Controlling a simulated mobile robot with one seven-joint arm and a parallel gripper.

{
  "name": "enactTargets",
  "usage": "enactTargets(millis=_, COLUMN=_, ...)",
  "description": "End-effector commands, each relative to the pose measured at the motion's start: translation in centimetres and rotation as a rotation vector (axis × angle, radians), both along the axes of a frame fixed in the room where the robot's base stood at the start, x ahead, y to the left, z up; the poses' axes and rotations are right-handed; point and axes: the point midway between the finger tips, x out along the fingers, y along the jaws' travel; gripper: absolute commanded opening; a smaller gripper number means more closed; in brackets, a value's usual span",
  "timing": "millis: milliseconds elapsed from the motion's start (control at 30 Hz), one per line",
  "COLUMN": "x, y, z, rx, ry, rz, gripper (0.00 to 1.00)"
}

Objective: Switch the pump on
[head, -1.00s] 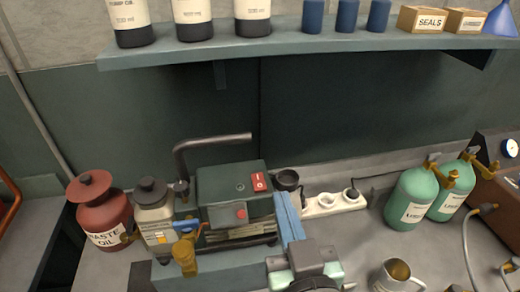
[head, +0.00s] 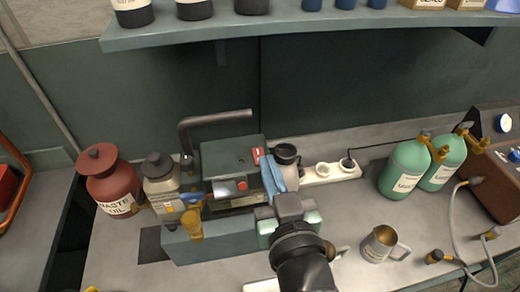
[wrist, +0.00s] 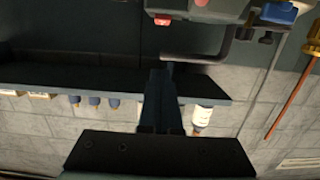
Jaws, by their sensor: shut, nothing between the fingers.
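The pump (head: 222,160) is a dark green-grey box on the bench in the head view. A red switch (head: 257,155) with a white mark sits at its top right, and a round red button (head: 242,185) is on its front. The wrist view is upside down and shows the red switch (wrist: 160,20) at the top, with the button (wrist: 200,3) beside it. My gripper (head: 267,165) is shut and empty, its blue fingers beside the pump's right side, close to the switch. The fingers (wrist: 165,75) also show in the wrist view. I cannot tell whether they touch the pump.
A bent pipe (head: 184,135) rises behind the pump. A grey bottle (head: 160,185) and red waste oil can (head: 112,185) stand left. A dark-topped container (head: 286,155), power strip (head: 330,172), metal jug (head: 380,243) and green cylinders (head: 405,168) are right. A shelf (head: 300,24) hangs above.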

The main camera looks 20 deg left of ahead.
Motion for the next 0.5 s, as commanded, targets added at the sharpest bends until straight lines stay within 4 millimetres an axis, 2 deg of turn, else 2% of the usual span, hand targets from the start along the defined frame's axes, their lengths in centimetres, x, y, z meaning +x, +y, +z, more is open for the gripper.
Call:
enactTargets(millis=100, x=2.0, y=1.5, z=0.2, rx=-0.001, ry=0.000, rz=0.003, gripper=0.00)
enactTargets(millis=367, x=5.8, y=4.0, z=-0.4, rx=0.000, ry=0.001, rz=0.001, gripper=0.00)
enactTargets(millis=500, x=5.9, y=4.0, z=-2.9, rx=0.000, ry=0.005, rz=-0.001, gripper=0.00)
